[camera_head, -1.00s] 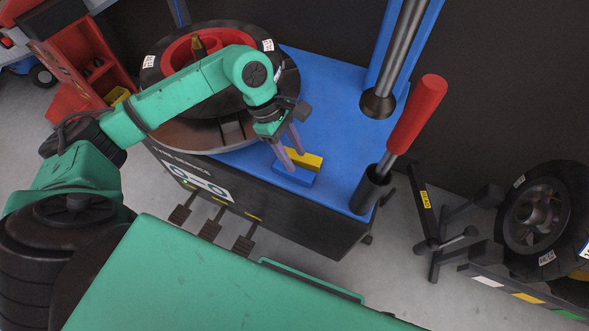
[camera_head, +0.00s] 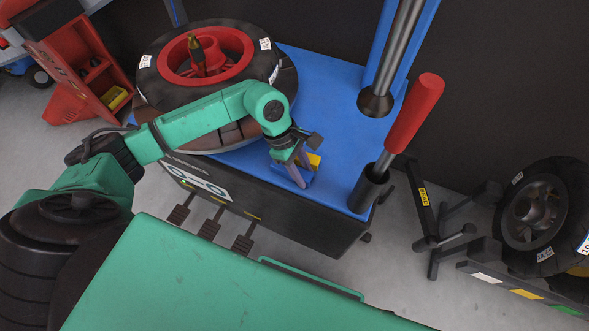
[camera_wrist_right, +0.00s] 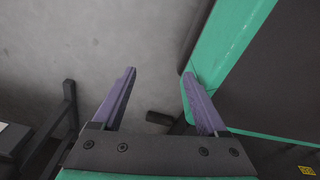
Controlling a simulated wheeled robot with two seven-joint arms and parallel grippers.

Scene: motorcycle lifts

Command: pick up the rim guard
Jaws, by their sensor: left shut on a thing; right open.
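The rim guard appears to be the small yellow piece (camera_head: 315,161) at a small blue block or holder on the blue deck of the tire machine. My left gripper (camera_head: 304,180) points down at this piece and is shut on it; the fingers hide much of it. I cannot tell whether it is clear of the blue holder. My right gripper (camera_wrist_right: 159,74) shows in the right wrist view, open and empty above grey floor.
A tire on a red rim (camera_head: 165,85) lies on the turntable behind my left arm. A red-handled lever (camera_head: 414,115) and a metal column (camera_head: 400,50) stand right of the gripper. Another wheel (camera_head: 545,215) is at the far right. A red cart (camera_head: 75,60) stands at left.

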